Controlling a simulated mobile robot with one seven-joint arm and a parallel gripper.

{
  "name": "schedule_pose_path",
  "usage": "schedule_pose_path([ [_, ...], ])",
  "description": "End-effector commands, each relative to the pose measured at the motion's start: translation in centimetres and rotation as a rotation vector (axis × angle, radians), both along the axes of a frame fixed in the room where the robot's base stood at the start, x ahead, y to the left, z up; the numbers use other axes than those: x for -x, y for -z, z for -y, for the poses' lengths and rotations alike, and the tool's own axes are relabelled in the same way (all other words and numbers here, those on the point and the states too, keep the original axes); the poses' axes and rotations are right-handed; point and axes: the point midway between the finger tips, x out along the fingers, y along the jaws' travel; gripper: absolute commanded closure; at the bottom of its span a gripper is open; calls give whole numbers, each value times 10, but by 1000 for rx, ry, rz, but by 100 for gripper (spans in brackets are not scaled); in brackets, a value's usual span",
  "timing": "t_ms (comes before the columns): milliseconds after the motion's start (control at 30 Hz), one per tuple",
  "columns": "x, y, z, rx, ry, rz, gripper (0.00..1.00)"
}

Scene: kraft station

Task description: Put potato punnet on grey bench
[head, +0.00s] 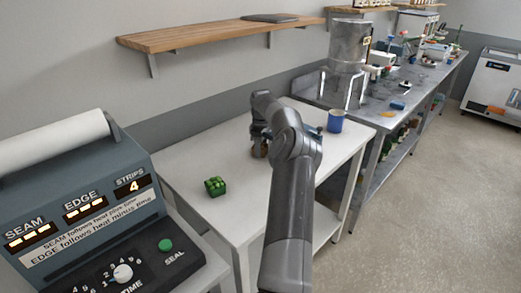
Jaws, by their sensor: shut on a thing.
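My gripper (259,141) points down over the far left part of the white table, partly hidden by my own arm. It is shut on a small brown thing (259,151), which looks like the potato punnet; little of it shows. I cannot tell whether it touches the table top. The grey bench (378,123) stands beyond the white table to the right, with a metal top and several things on it.
A green punnet (215,187) sits on the white table (232,225). A blue mug (335,121) stands near its far right corner. A large metal cylinder (349,47) stands at the bench's near end. A sealing machine (80,200) fills the left front. A wooden shelf (215,36) hangs above.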

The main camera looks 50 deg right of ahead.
Motion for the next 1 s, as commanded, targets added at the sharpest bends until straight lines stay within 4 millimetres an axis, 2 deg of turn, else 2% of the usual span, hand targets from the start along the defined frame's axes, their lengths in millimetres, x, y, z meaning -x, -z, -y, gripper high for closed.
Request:
schedule_pose_path([
  [267, -4, -10, -3, 2, 1, 1, 77],
  [667, -4, -73, -3, 3, 2, 1, 77],
  [867, -37, -70, -37, -1, -4, -1, 77],
  [1000, -68, -70, -69, 0, -5, 0, 77],
])
